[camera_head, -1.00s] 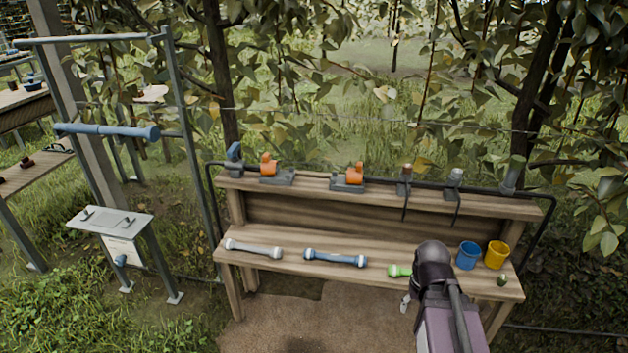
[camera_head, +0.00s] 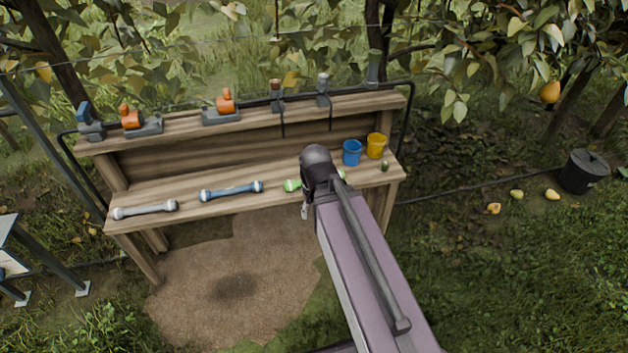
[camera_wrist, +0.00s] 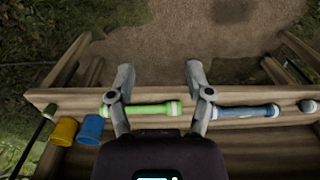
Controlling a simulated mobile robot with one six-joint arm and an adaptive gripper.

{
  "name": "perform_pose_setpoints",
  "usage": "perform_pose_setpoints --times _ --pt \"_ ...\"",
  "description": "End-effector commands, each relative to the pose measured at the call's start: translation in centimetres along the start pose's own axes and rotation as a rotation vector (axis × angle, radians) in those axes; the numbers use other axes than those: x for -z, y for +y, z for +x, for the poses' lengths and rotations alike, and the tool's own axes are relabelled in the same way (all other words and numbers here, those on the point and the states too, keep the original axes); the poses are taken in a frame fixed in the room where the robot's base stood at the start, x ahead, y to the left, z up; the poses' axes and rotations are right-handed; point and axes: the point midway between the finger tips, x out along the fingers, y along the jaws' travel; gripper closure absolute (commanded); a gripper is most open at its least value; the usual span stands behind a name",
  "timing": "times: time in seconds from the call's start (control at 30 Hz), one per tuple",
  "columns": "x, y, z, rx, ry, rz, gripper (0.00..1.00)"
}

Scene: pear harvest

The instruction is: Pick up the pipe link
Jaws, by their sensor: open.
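Three pipe links lie in a row on the lower shelf of a wooden bench. The grey one (camera_head: 146,210) is at the left, the blue one (camera_head: 231,191) in the middle, and the green one (camera_head: 291,185) at the right, partly hidden by my arm. The wrist view shows the green link (camera_wrist: 152,110), the blue link (camera_wrist: 245,112) and one end of the grey link (camera_wrist: 308,106). My gripper (camera_wrist: 160,75) is open and empty, its fingers spread over the shelf's front edge. One finger overlaps the green link's left part; the other stands between green and blue. Its height above them is unclear.
Orange-and-grey tools line the upper shelf (camera_head: 180,122). A black bucket (camera_head: 582,174) stands at the right.

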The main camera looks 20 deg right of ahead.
Motion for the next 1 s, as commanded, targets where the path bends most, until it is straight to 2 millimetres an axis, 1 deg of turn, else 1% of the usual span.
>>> perform_pose_setpoints --times 0.37,0.4,0.43,0.57,0.67,0.77,0.87,1.0 --pt "0.0 0.0 0.0 0.000 0.000 0.000 0.34" --pt "0.0 0.0 0.0 0.000 0.000 0.000 0.28" --pt "0.0 0.0 0.0 0.000 0.000 0.000 0.26" --pt "0.4 0.1 0.0 0.000 0.000 0.017 0.26" --pt "1.1 0.2 -0.1 0.000 0.000 0.059 0.26" --pt "2.5 0.6 -0.2 0.000 0.000 0.135 0.26" --pt "4.2 0.9 -0.3 0.000 0.000 0.243 0.26" --pt "7.2 1.6 -0.5 0.000 0.000 0.437 0.26"
